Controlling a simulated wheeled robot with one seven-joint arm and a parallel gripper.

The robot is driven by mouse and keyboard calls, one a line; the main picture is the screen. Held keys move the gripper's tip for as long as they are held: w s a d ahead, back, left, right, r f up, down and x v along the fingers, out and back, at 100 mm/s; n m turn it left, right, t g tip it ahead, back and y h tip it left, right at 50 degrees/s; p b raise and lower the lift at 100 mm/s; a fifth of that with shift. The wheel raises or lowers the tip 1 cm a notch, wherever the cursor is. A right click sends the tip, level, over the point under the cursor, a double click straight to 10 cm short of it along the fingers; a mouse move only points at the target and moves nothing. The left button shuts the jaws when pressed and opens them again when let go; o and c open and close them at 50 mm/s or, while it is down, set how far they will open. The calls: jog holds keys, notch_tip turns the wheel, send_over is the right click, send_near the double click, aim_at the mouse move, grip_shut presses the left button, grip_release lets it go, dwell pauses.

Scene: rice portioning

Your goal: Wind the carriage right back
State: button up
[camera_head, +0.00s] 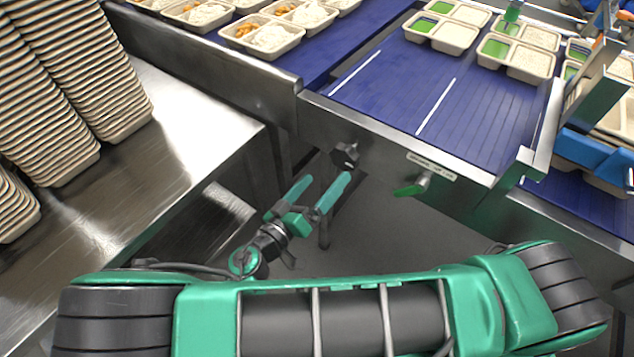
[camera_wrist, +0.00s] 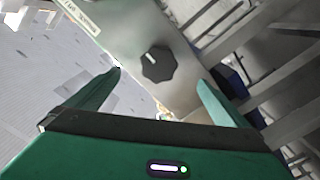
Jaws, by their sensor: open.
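A black lobed knob (camera_head: 345,156) sits on the front side of the steel conveyor frame. In the wrist view the knob (camera_wrist: 158,64) shows a short white mark and lies between my fingertips in the picture. My gripper (camera_head: 320,186) is open and empty, its two green fingers pointing up at the knob from just below. It also shows in the wrist view (camera_wrist: 160,78). A gap seems to remain between fingers and knob. A steel frame with blue parts (camera_head: 590,145) spans the belt at the right; I cannot tell whether it is the carriage.
A green-handled lever (camera_head: 412,188) sticks out right of the knob, below a small label (camera_head: 432,166). The blue belt (camera_head: 470,110) carries trays (camera_head: 441,34) with green and white contents. Tray stacks (camera_head: 100,80) stand on a steel table (camera_head: 190,120) at left. The floor below is clear.

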aim_at(341, 161)
jog(key=x, duration=0.9)
jog(key=shift+w+d, duration=0.15)
jog(key=shift+d, duration=0.15)
jog(key=c, duration=1.5)
jog(key=shift+a+m, duration=0.1)
jog(key=shift+m, duration=1.5)
jog(key=shift+m, duration=1.6)
